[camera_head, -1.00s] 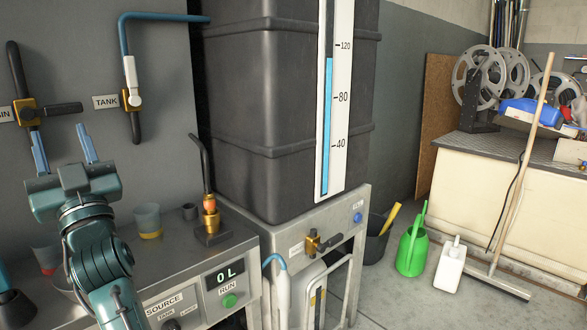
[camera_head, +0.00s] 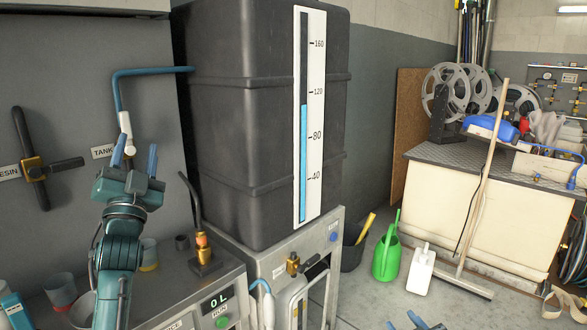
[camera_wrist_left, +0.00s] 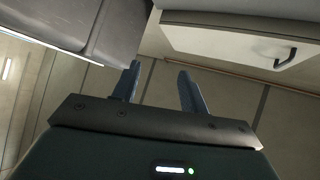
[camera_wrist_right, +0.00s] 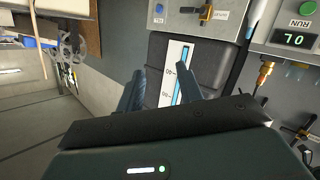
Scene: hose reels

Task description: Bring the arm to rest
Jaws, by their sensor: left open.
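My left gripper (camera_head: 135,150) stands upright at the left of the head view, fingers pointing up and apart, with nothing between them. It is in front of the grey wall, left of the dark tank (camera_head: 235,130).
A steel bench (camera_head: 165,305) with cups and a brass-fitted tube (camera_head: 203,250) lies beside the left arm. A wall valve (camera_head: 34,168) and blue pipe (camera_head: 150,71) are behind it.

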